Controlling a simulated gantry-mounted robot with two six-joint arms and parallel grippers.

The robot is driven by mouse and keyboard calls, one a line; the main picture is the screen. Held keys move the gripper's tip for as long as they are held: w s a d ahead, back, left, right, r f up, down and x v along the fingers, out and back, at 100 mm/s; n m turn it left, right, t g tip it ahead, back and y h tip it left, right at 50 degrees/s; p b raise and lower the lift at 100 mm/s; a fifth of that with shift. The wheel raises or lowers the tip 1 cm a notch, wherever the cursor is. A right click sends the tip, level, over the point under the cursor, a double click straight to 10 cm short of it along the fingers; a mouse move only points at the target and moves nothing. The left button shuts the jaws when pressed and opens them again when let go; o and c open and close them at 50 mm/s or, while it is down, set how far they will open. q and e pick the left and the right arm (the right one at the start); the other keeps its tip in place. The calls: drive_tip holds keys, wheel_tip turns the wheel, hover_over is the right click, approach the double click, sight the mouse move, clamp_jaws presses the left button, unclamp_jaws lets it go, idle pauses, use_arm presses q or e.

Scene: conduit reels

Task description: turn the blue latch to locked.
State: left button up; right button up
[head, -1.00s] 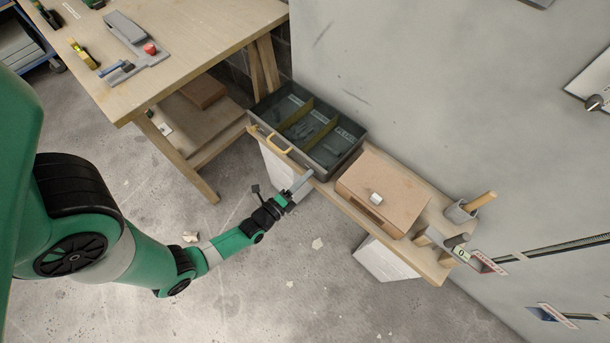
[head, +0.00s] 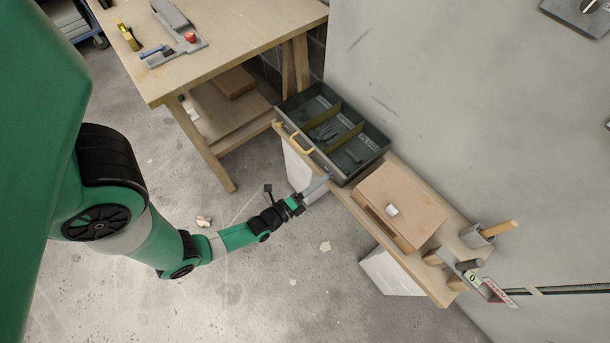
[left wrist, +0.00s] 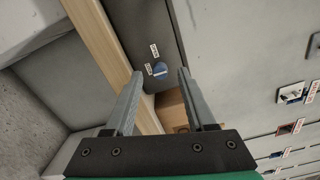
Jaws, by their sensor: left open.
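I cannot tell the distance left. In the head view, my left gripper (head: 322,183) is beside the front edge of the low shelf, near the grey tray's corner. My right gripper is out of view.
The low wooden shelf (head: 430,283) carries a divided grey tray (head: 363,170), a brown box (head: 400,200) and a holder with a wooden handle (head: 498,229). A workbench (head: 235,35) stands behind at left. The wall (head: 450,100) rises behind the shelf. Floor before it is mostly clear.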

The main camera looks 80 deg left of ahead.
use_arm(q)
drive_tip(key=p+v, duration=0.2)
drive_tip(key=v, duration=0.7)
drive_tip(key=shift+s+d, duration=0.15)
drive_tip(key=shift+s, duration=0.2)
